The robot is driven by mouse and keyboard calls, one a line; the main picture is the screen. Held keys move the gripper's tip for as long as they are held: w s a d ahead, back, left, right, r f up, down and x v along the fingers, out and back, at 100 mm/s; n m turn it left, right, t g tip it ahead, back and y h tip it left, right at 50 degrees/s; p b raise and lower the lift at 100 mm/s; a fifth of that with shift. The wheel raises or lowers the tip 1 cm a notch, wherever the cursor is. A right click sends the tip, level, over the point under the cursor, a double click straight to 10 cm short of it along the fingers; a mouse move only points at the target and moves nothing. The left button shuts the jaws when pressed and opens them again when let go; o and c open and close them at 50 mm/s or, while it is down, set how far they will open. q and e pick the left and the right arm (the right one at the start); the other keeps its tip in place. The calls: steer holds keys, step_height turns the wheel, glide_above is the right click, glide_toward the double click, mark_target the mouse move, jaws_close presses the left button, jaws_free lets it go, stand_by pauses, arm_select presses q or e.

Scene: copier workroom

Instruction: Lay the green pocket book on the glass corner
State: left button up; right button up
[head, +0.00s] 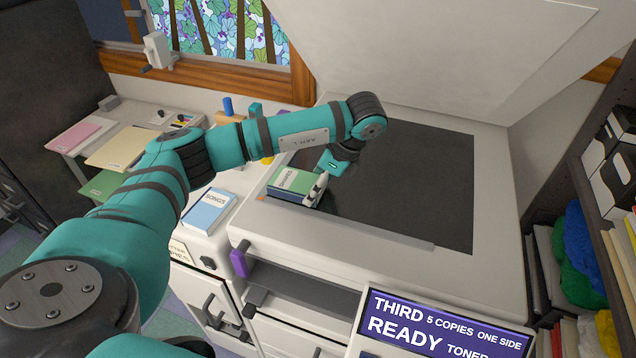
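The green pocket book (297,180) is at the near-left corner of the copier's dark glass (420,180), cover up. I cannot tell whether it rests flat on the glass or is held slightly above it. My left gripper (317,190) reaches over the glass, with its pale fingertips at the book's right edge. The far finger is hidden, so I cannot tell whether the fingers are closed on the book. My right gripper is not in view.
The copier lid (450,60) is raised behind the glass. A blue book (208,211) lies on the side counter left of the copier. A display panel (440,325) stands at the front. Shelves (600,190) stand close on the right. Most of the glass is bare.

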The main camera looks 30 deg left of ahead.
arm_select(q)
steer(key=shift+f+b, duration=0.4)
steer(key=shift+f, duration=0.1)
steer(key=o, duration=1.4)
steer(key=shift+o, duration=0.2)
steer(key=shift+r, duration=0.1)
steer(key=shift+w+d+r, duration=0.1)
steer(key=shift+d+r, duration=0.05)
steer(key=shift+r, duration=0.2)
steer(key=s+v, duration=0.1)
steer(key=v, duration=1)
steer(key=shift+w, duration=0.4)
steer(key=shift+d, duration=0.1)
